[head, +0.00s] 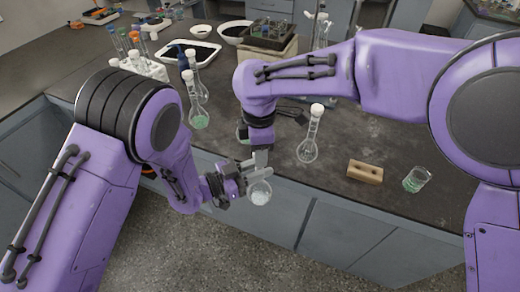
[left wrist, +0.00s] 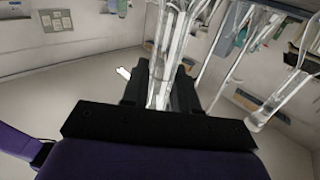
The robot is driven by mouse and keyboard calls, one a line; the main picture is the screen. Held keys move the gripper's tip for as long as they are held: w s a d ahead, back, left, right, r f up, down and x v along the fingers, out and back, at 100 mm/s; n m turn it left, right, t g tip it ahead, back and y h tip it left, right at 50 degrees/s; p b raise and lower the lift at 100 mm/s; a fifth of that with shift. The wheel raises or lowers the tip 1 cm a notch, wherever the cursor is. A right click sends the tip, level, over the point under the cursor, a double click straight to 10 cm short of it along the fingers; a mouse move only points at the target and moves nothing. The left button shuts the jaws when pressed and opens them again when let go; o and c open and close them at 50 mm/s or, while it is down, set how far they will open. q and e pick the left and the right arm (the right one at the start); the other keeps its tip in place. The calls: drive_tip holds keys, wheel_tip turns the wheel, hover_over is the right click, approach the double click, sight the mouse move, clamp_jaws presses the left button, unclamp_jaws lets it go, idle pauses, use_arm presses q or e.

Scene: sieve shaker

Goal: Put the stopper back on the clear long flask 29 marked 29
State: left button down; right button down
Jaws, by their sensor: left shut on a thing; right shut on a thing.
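My left gripper (head: 240,183) is shut on the neck of a clear long flask, whose round bulb (head: 260,194) with pale contents shows just beyond the fingers, out past the bench's front edge. In the left wrist view the clear glass neck (left wrist: 165,60) stands between the dark fingers of my left gripper (left wrist: 162,85). No marking on the flask is readable. My right gripper (head: 259,160) points down, close above the left gripper and the flask. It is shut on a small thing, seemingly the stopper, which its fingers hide.
A stoppered flask (head: 307,150) stands right of my right gripper; another, with green contents (head: 200,118), stands left. A wooden block (head: 365,172) and a beaker with green liquid (head: 416,179) are at the right. A tube rack (head: 145,68) and bowls are behind.

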drive_tip(key=m, duration=0.2)
drive_tip(key=shift+m, duration=0.3)
drive_tip(key=c, duration=0.7)
unclamp_jaws()
drive_tip(key=shift+c, duration=0.2)
drive_tip(key=shift+r, duration=2.3)
drive_tip(key=shift+c, duration=0.2)
